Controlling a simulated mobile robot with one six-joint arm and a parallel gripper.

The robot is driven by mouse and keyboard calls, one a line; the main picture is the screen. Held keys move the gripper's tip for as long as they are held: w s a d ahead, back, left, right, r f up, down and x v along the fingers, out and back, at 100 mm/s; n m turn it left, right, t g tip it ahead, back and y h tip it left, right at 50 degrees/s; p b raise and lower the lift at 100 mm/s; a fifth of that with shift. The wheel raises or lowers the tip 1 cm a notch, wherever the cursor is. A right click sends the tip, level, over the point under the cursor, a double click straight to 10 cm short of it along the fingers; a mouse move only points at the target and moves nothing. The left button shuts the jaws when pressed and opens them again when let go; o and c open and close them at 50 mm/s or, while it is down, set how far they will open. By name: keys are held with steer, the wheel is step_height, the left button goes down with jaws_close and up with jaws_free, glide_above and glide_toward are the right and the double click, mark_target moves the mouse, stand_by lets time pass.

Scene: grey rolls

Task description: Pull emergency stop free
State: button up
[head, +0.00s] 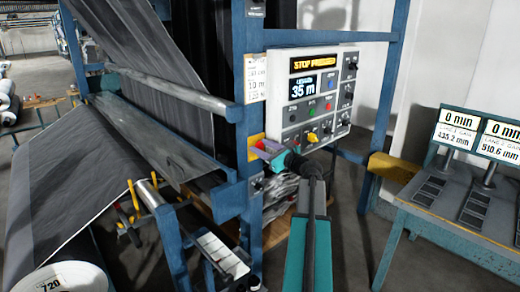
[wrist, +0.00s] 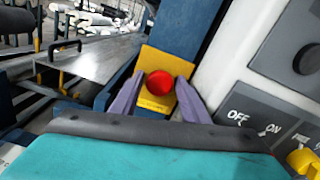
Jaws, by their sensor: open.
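The red emergency stop button (wrist: 160,83) sits on a yellow plate (wrist: 153,103) on the blue frame post, in the wrist view. My gripper (wrist: 159,90) is open, its two purple fingers on the left and right of the button; I cannot tell whether they touch it.
The panel's switches stand close to the right of my gripper, with a yellow knob (wrist: 304,162) at the wrist view's right edge. A machine with grey sheet (head: 60,160) is at left. A blue bench (head: 455,235) with displays stands at right.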

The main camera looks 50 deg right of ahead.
jaws_close()
steer(key=shift+s+f, duration=0.1)
steer(key=shift+s, duration=0.8)
steer(key=shift+f, duration=0.1)
jaws_free()
steer(key=shift+s, duration=0.15)
steer(key=s+a+b, duration=0.1)
steer(key=s+b, duration=0.3)
steer(key=s, duration=0.9)
steer(key=shift+s, duration=0.35)
